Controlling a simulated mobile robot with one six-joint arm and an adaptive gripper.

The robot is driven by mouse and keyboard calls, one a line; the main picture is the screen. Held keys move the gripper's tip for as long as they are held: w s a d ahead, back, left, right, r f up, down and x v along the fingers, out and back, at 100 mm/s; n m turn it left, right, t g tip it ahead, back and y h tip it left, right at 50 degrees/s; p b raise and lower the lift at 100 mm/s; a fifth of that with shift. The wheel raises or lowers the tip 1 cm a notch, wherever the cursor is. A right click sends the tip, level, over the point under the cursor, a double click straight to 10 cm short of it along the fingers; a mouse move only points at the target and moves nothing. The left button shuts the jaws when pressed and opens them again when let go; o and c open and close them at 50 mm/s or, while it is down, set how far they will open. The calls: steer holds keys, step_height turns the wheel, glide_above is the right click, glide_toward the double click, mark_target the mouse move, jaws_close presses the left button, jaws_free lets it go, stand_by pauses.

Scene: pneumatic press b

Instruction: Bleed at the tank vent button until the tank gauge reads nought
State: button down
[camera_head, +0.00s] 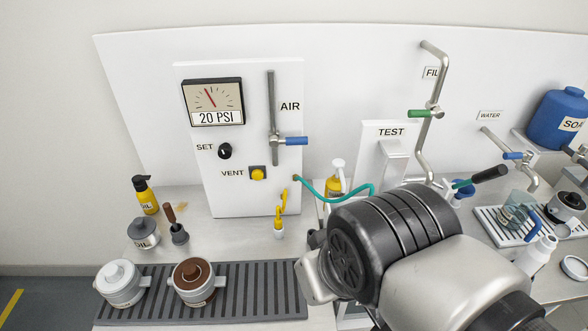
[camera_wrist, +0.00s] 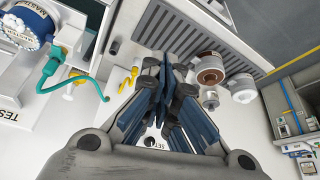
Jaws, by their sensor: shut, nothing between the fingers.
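The gauge (camera_head: 211,97) is on the upright white panel (camera_head: 243,200); its display reads 20 PSI and its red needle leans up and left. The yellow vent button (camera_head: 257,173) sits in a dark square below it, right of the VENT label, with nothing covering it in the head view. My gripper (camera_wrist: 163,72) shows in the wrist view with its blue-and-black fingers together and empty. The SET label (camera_wrist: 155,144) shows between the finger bases. I cannot make out the vent button in the wrist view. In the head view my arm hides most of the gripper.
The black SET knob (camera_head: 224,151) is left of the button. The blue-handled AIR valve (camera_head: 293,141) and teal hose (camera_head: 319,196) are to its right. Two pots stand on the grey ribbed mat (camera_head: 240,292). An oil bottle (camera_head: 145,195) stands at left.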

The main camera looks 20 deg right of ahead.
stand_by(0.3)
steer(key=w+d+f+n+t, duration=0.1)
steer(key=w+d+f+n, duration=0.15)
steer(key=w, duration=0.45)
steer(key=w+d+f+n+t+h, duration=0.1)
steer(key=w+n+t, duration=0.15)
steer(key=w, duration=0.35)
steer(key=w+d+f+n+t, duration=0.1)
steer(key=w+n, duration=0.2)
steer(key=w, duration=0.4)
steer(key=w+a+f+n+t+y, duration=0.1)
steer(key=w+a+f+n+y, duration=0.2)
steer(key=w+f+n, duration=0.2)
steer(key=w+a+f+n+t+y+b, duration=0.1)
steer(key=w+a+f+n+t+y, duration=0.1)
steer(key=w+f+n, duration=0.3)
steer(key=shift+w+a+n+y, duration=0.35)
steer(key=shift+a+n+y, duration=0.05)
steer(key=shift+a, duration=0.4)
steer(key=shift+f, duration=0.1)
